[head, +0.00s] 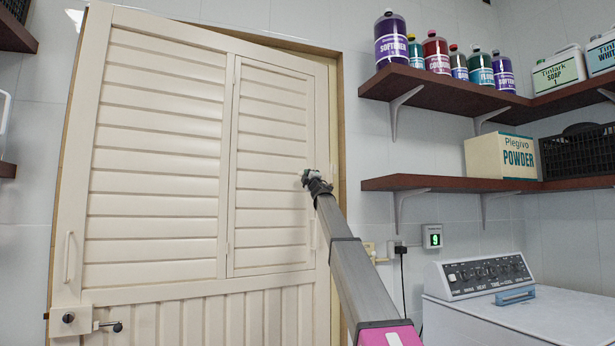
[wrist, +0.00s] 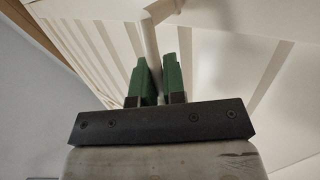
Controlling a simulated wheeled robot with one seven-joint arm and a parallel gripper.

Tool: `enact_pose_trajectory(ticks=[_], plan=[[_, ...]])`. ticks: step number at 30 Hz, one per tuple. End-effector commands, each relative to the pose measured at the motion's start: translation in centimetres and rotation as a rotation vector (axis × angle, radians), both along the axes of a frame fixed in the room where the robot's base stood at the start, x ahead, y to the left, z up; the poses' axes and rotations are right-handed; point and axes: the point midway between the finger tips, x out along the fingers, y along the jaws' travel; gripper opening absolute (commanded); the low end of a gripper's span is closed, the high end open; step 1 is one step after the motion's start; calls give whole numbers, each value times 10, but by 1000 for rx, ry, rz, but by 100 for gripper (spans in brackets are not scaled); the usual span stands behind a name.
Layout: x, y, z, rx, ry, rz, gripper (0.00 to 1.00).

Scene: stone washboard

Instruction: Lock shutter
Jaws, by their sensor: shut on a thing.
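A cream louvred shutter panel (head: 270,165) fills the upper right of a cream door (head: 160,18) in the head view. The panel looks about flush with the door, but I cannot tell if it is fastened. My gripper (head: 314,181) is at the panel's right edge in the head view, its fingers too small to make out. In the wrist view, the two green fingers of my gripper (wrist: 160,66) are closed around a thin pale bar (wrist: 151,42) that stands off a pale slatted surface. The fingers hide the bar's lower part.
The door has a lever handle (head: 108,326) at lower left and a pull bar (head: 68,258) above it. To the right are shelves (head: 445,92) with bottles, a powder box (head: 500,156) and a white washing machine (head: 540,325). A small display box (head: 432,236) hangs on the wall.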

Motion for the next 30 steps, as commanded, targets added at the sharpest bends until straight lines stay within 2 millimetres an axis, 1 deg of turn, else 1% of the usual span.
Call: enact_pose_trajectory(ticks=[1, 2, 3, 4, 13, 17, 23, 30], plan=[[-1, 1, -1, -5, -1, 0, 0], [-1, 1, -1, -4, -1, -1, 21], [-1, 1, -1, -4, -1, -1, 34], [-1, 1, -1, -4, -1, -1, 37], [-1, 0, -1, -2, 0, -1, 37], [-6, -2, -5, -2, 0, -1, 37], [-26, -9, -20, -2, 0, -1, 37], [-62, -23, -46, -3, 0, -2, 37]])
